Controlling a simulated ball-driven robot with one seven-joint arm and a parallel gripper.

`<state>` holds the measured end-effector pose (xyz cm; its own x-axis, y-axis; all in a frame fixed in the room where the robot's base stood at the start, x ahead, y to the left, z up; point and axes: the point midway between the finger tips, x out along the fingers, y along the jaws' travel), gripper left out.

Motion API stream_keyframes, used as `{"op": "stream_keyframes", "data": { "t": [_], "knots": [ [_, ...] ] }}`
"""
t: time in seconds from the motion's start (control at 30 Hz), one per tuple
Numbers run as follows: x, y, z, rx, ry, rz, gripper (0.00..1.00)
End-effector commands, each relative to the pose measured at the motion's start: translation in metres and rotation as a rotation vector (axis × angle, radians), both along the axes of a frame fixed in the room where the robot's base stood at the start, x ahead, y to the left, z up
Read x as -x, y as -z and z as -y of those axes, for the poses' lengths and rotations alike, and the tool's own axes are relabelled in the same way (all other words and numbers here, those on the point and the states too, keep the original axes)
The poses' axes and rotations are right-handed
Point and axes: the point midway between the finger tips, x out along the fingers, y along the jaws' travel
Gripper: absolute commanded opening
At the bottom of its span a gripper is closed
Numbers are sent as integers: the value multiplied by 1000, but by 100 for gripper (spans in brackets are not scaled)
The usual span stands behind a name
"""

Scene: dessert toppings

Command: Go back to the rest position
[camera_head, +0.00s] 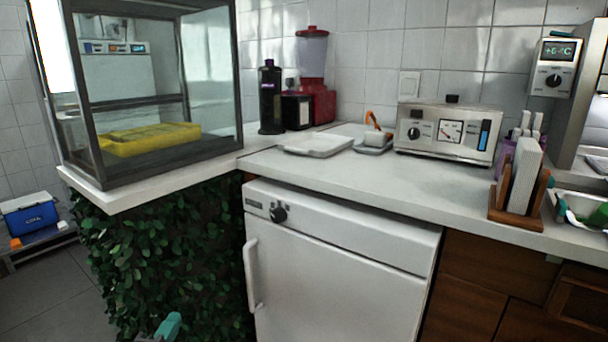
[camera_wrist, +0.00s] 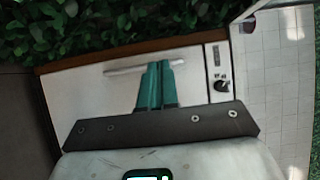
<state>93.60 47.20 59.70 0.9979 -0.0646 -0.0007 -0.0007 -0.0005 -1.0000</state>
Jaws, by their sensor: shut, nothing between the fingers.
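My gripper shows in the wrist view (camera_wrist: 157,66) with its two teal fingers pressed together and nothing between them. Its teal tip also shows at the bottom edge of the head view (camera_head: 169,325), low in front of the leafy hedge panel (camera_head: 165,260). Most of my arm is out of the head view. In the wrist view the fingers overlap the white fridge (camera_wrist: 90,98) and its handle, but I cannot tell the distance between them.
The fridge (camera_head: 340,275) stands under the white counter (camera_head: 420,187). A glass display case (camera_head: 150,172) holds a yellow tray (camera_head: 148,139). A toaster oven (camera_head: 447,132), a white tray (camera_head: 318,145) and a red blender (camera_head: 312,80) stand on the counter. A blue cooler (camera_head: 30,215) sits far left.

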Motion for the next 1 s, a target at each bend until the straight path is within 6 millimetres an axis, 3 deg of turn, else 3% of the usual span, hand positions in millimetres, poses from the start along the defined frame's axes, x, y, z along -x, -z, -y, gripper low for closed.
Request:
{"op": "stream_keyframes", "data": {
  "t": [0.37, 0.57, 0.77, 0.83, 1.0],
  "knots": [
    [-36, 5, 43, 99, -78, 75, 0],
    [-59, 12, 84, 211, -158, 125, 0],
    [-73, 29, 145, 404, -283, 155, 0],
    [-72, 40, 176, 507, -345, 149, 0],
    [-42, 84, 258, 790, -529, 56, 0]
  ]
}}
